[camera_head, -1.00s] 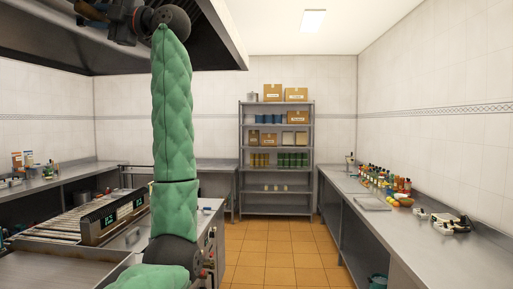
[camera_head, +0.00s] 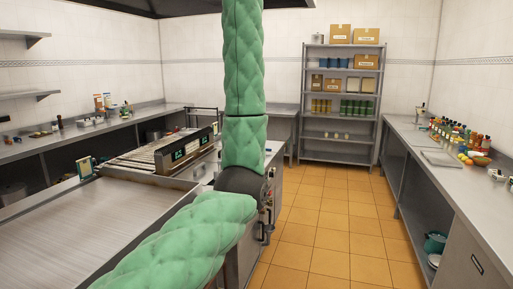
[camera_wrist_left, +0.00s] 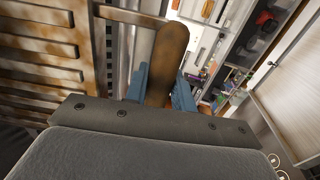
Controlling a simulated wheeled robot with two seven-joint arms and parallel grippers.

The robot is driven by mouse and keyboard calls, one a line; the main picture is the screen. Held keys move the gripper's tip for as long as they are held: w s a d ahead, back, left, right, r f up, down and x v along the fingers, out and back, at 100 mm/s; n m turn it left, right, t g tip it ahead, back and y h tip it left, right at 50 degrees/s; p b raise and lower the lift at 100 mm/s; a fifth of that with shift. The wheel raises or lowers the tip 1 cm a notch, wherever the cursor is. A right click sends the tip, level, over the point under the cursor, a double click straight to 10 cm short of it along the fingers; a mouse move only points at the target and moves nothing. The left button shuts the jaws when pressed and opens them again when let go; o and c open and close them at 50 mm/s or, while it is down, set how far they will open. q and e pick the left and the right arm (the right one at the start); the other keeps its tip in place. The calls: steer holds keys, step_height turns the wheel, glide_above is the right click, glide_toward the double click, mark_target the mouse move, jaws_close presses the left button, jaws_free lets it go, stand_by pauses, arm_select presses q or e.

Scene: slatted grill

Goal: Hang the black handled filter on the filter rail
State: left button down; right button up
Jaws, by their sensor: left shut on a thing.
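In the left wrist view, my left gripper (camera_wrist_left: 162,92) has blue fingers closed around a brown, round-ended piece (camera_wrist_left: 168,50). It looks like the handle of the filter, but I cannot see how it joins. A rusty brown slatted panel (camera_wrist_left: 45,48) fills the left of that view, beside the fingers; I cannot tell for sure if it is the filter itself. In the head view my green arm rises out of the top of the picture, and neither gripper shows. No filter rail can be made out in either view.
The hood's dark edge (camera_head: 120,8) shows at the top of the head view. Below are a flat metal griddle (camera_head: 85,215) and a slatted grill (camera_head: 150,155) with lit displays. A counter (camera_head: 450,185) with bottles runs along the right. The tiled floor (camera_head: 320,210) is clear.

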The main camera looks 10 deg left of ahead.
arm_select(q)
steer(key=w+d+f+m+t+h, duration=0.15)
steer(key=w+f, duration=0.35)
steer(key=f, duration=0.8)
steer(key=w+f+m+t, duration=0.1)
steer(key=w+f+t, duration=0.3)
steer(key=f, duration=0.9)
steer(key=w+f+m+t+h, duration=0.15)
steer(key=w+f, duration=0.35)
steer(key=f, duration=0.8)
steer(key=s+d+f+m+t+h, duration=0.1)
steer(key=d+f+m+t+h, duration=0.15)
steer(key=f, duration=0.95)
steer(key=s+d+f+m+t+h, duration=0.2)
steer(key=f+m+t, duration=0.15)
steer(key=f, duration=0.85)
steer(key=s+d+f+m+t+h, duration=0.2)
steer(key=s+d+f+h, duration=0.1)
steer(key=s+f, duration=0.4)
steer(key=s+d+f+m+t+h, duration=0.1)
steer(key=s+d+f+h, duration=0.3)
steer(key=f, duration=0.9)
steer(key=s+d+f+m+t+h, duration=0.2)
steer(key=s+d+f+m+h, duration=0.2)
steer(key=s+f, duration=0.6)
steer(key=shift+f+t+h, duration=0.25)
steer(key=shift+t+h, duration=0.05)
steer(key=shift+h, duration=0.55)
steer(key=shift+w, duration=0.2)
